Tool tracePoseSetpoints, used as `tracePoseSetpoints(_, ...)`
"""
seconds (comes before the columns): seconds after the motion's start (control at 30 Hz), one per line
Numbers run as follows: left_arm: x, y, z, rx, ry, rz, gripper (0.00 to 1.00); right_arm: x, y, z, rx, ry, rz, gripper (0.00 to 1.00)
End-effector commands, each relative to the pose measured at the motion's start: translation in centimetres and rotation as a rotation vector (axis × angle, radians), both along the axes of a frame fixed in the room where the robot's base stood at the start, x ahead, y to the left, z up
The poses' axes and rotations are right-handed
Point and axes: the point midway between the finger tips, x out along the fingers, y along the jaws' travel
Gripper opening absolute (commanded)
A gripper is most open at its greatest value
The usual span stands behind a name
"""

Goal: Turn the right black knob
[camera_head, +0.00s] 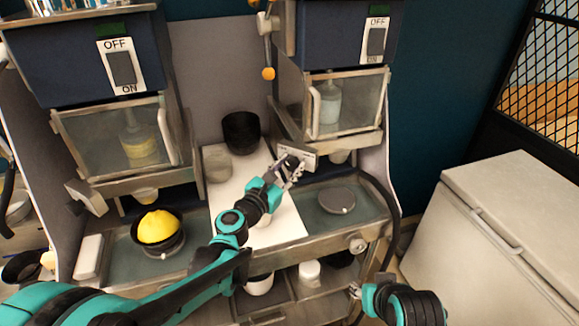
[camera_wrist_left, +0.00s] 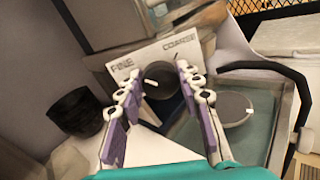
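The right black knob (camera_wrist_left: 161,82) shows in the left wrist view, below a white plate (camera_wrist_left: 150,58) marked FINE and COARSE. A white mark on it points to the left. In the head view the plate (camera_head: 299,150) is on the front of the right machine, and my gripper mostly hides the knob. My left gripper (camera_wrist_left: 159,76) is open, with one finger on each side of the knob. I cannot tell whether the fingers touch it. My right gripper (camera_head: 356,291) is low at the bottom right of the head view, too small to judge.
A round grey disc (camera_head: 337,200) lies on the right tray. A black cup (camera_head: 241,132) stands behind my left gripper. A bowl with a yellow heap (camera_head: 157,228) sits under the left machine. A white chest (camera_head: 490,235) stands at the right.

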Motion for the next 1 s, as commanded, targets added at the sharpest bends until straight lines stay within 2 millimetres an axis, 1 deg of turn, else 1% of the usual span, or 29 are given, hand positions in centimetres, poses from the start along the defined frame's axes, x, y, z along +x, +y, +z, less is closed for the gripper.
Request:
tracePoseSetpoints(0.03, 0.02, 0.02, 0.01, 0.0, 0.0, 0.0, 0.09, 0.0, 0.0, 0.0, 0.0, 0.0, 0.0, 0.4)
tracePoseSetpoints(0.07, 0.02, 0.02, 0.01, 0.0, 0.0, 0.001, 0.07, 0.0, 0.0, 0.0, 0.0, 0.0, 0.0, 0.4)
tracePoseSetpoints(0.27, 0.02, 0.02, 0.02, 0.004, -0.003, 0.0, 0.07, 0.0, 0.0, 0.0, 0.0, 0.0, 0.0, 0.4)
tracePoseSetpoints(0.47, 0.02, 0.0, 0.03, 0.047, -0.024, 0.0, 0.07, 0.0, 0.0, 0.02, 0.0, 0.0, 0.0, 0.4)
tracePoseSetpoints(0.67, 0.02, -0.03, 0.04, 0.157, -0.079, 0.001, 0.07, 0.0, 0.0, 0.06, 0.0, 0.0, 0.0, 0.4)
tracePoseSetpoints(1.0, -0.04, -0.1, 0.02, 0.436, -0.222, 0.001, 0.07, -0.01, 0.0, 0.13, 0.0, 0.0, 0.0, 0.4)
